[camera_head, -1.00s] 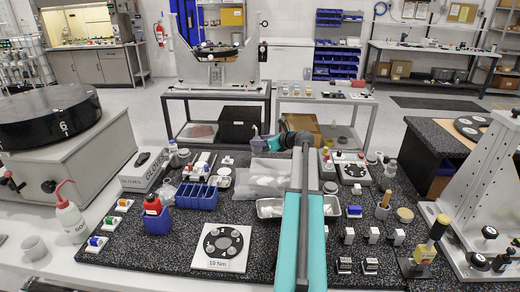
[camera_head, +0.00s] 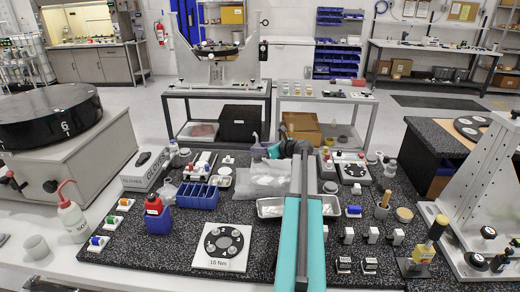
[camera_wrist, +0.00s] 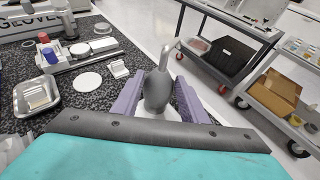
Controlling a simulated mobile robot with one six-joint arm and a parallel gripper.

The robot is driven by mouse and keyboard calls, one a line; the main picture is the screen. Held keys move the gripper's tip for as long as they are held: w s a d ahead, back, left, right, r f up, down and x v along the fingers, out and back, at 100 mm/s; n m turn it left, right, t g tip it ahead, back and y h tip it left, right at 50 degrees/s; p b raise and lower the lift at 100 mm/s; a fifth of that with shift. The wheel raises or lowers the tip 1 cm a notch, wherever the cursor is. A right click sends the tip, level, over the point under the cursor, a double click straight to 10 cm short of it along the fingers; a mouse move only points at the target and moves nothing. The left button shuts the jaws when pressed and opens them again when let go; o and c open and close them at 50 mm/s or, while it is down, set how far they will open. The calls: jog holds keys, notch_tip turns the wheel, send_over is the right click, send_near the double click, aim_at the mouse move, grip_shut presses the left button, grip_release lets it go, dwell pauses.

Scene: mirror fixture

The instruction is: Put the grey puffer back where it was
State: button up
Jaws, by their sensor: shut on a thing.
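The grey puffer (camera_wrist: 157,92) is in the middle of the wrist view, a dark rounded bulb with a lighter, bent nozzle at its top. My gripper (camera_wrist: 158,84) is shut on its bulb, with one lavender finger on each side. In the head view my gripper (camera_head: 260,147) shows small beyond my arm, over the back of the speckled black worktop (camera_head: 120,262). The puffer is hard to make out there. I cannot tell from these frames which spot it came from.
Behind the worktop stand two grey carts, one with a black bin (camera_wrist: 233,51), one with a cardboard box (camera_wrist: 273,93). A metal tray (camera_wrist: 36,95) and small white parts lie left in the wrist view. A blue bin (camera_head: 198,197) and a gloves box (camera_head: 146,178) crowd the worktop's left.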

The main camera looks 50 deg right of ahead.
jog(key=shift+f, duration=0.1)
jog(key=o, duration=0.7)
jog(key=b+v, duration=0.2)
jog(key=v, duration=1)
jog(key=shift+b, duration=0.3)
jog(key=shift+s, duration=0.1)
dwell(0.4)
